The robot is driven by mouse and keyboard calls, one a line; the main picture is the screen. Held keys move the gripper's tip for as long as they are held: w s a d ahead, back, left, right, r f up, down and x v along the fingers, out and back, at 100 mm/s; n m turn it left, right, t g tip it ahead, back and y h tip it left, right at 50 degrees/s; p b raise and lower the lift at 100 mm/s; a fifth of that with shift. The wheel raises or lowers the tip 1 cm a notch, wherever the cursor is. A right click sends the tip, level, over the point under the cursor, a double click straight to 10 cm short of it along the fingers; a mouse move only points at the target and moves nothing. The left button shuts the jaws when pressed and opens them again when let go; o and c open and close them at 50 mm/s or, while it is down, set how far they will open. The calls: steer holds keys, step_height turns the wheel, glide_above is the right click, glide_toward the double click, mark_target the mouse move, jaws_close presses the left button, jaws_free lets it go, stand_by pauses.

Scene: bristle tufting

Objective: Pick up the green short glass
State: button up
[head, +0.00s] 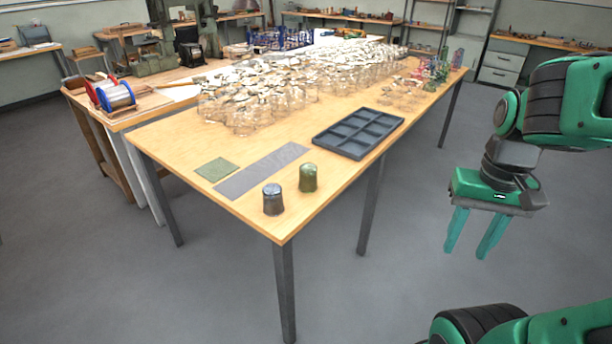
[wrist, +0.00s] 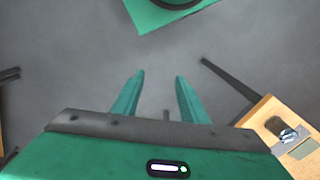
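A short green glass (head: 308,177) stands near the front corner of the wooden table (head: 262,217). A blue-grey glass (head: 273,199) stands to its left and closer to the table's corner, apart from it. My gripper (head: 468,252) hangs over the floor to the right of the table, fingers pointing down, open and empty, well away from both glasses. In the wrist view my gripper's fingers (wrist: 157,85) are apart with only floor between them. A table corner (wrist: 262,108) with small items shows there at the right; I cannot tell the green glass among them.
A dark compartment tray (head: 358,134) lies behind the green glass. A grey mat (head: 262,171) and a small green mat (head: 217,169) lie to the left. Many clear glasses (head: 243,120) crowd the table further back. Floor between table and gripper is clear.

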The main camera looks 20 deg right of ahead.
steer(key=o, duration=0.5)
steer(key=shift+s+d+r, duration=0.15)
steer(key=shift+s, duration=0.15)
steer(key=w+d+f+t+h, duration=0.1)
steer(key=w+d+f+t, duration=0.1)
steer(key=w, duration=0.6)
steer(key=w+d+f+t+h, duration=0.1)
steer(key=w+f+h, duration=0.1)
steer(key=w, duration=0.6)
steer(key=shift+w+d+f+n+t+h, duration=0.2)
steer(key=shift+d+f+n+t+h, duration=0.1)
steer(key=shift+d+t, duration=0.1)
steer(key=w+a+f+n+t+h, duration=0.1)
steer(key=w+a+f+n+t, duration=0.15)
steer(key=w, duration=0.95)
steer(key=n+t+y, duration=0.4)
steer(key=t+y, duration=0.1)
steer(key=t, duration=0.3)
glide_toward(304, 166)
steer(key=shift+w+d+f, duration=0.9)
steer(key=shift+w+f, duration=0.15)
steer(key=shift+w, duration=0.1)
steer(key=shift+w+a+t, duration=0.2)
steer(key=shift+w+t, duration=0.05)
steer(key=shift+w, duration=0.05)
steer(key=shift+f+x, duration=0.15)
steer(key=shift+x, duration=2.4)
steer(key=shift+f+x, duration=0.1)
steer(key=shift+x, duration=2.5)
